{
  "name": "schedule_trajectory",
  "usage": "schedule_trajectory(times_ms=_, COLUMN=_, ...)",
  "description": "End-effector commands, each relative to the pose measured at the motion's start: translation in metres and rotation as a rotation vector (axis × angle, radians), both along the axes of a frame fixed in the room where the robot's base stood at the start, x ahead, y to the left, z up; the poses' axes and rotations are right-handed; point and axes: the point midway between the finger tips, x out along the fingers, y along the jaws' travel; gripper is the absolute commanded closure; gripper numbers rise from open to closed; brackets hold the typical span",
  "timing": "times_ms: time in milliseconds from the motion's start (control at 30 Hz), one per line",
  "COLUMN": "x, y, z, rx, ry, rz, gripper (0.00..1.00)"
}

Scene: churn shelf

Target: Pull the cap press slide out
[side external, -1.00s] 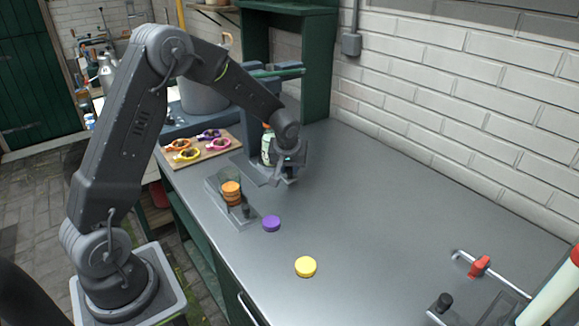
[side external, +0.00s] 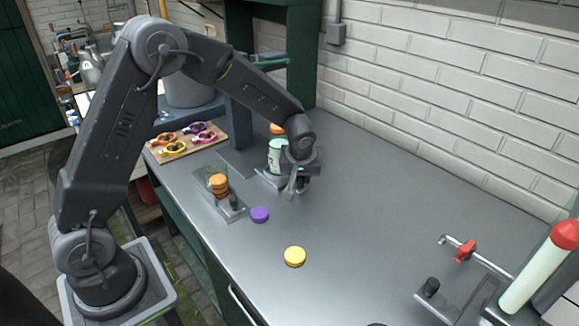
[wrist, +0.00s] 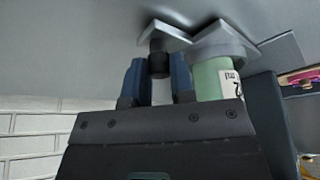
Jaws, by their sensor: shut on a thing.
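My gripper (side external: 297,187) is low over the bench, beside the cap press (side external: 240,112). In the wrist view its two blue fingers are shut on the black knob (wrist: 158,63) of the slide. The grey slide plate (wrist: 226,42) lies flat on the bench and carries a pale green bottle (wrist: 208,79) with a white label. In the side view the bottle (side external: 275,157) stands upright with an orange top (side external: 277,128), to the right of the press column and apart from it. The gripper hides most of the slide (side external: 265,178) and the knob there.
A holder (side external: 233,213) with stacked orange caps (side external: 218,184) stands left of the gripper. A purple cap (side external: 259,214) and a yellow cap (side external: 295,256) lie loose in front. A wooden board (side external: 190,149) holds coloured rings. The bench's middle right is clear up to the brick wall.

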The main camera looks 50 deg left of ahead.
Motion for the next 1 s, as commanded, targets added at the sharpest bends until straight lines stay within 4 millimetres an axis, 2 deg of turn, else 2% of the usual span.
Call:
schedule_trajectory(times_ms=133, x=0.0001, y=-0.0122, z=0.0004, rx=0.000, ry=-0.001, rz=-0.001, gripper=1.00)
schedule_trajectory(times_ms=467, x=-0.0001, y=-0.0134, z=0.0004, rx=0.001, ry=-0.002, rz=0.001, gripper=1.00)
schedule_trajectory(times_ms=500, x=-0.0001, y=-0.0134, z=0.0004, rx=0.001, ry=-0.002, rz=0.001, gripper=0.75)
schedule_trajectory(times_ms=700, x=-0.0002, y=-0.0133, z=0.0003, rx=0.000, ry=-0.001, rz=0.001, gripper=0.56)
schedule_trajectory(times_ms=767, x=-0.0001, y=-0.0133, z=0.0002, rx=0.000, ry=-0.001, rz=0.001, gripper=0.52)
schedule_trajectory(times_ms=1000, x=-0.0003, y=-0.0136, z=0.0013, rx=0.001, ry=-0.001, rz=0.000, gripper=0.52)
